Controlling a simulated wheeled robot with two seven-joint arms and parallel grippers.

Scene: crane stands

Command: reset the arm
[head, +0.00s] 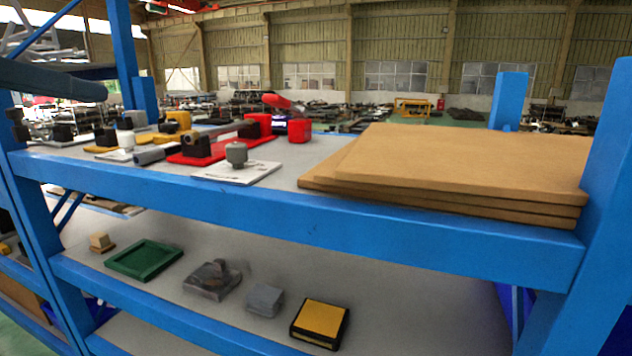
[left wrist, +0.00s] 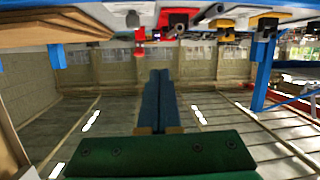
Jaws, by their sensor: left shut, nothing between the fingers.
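My left gripper (head: 98,88) comes in from the left edge of the head view as a dark blue-grey shape in front of the blue rack, above its upper shelf. In the left wrist view my left gripper (left wrist: 158,75) shows two dark blue fingers pressed together, with nothing between them. Behind them is the dark green palm. The fingers point toward the shelf items, which appear along the top of that view. The gripper touches nothing that I can see. My right gripper is in neither view.
The blue rack (head: 330,225) spans the head view. Its upper shelf holds stacked brown boards (head: 460,160), a grey knobbed part (head: 236,155), a red block (head: 299,130) and several fixtures. The lower shelf holds a green tray (head: 144,260) and a yellow-topped block (head: 320,319).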

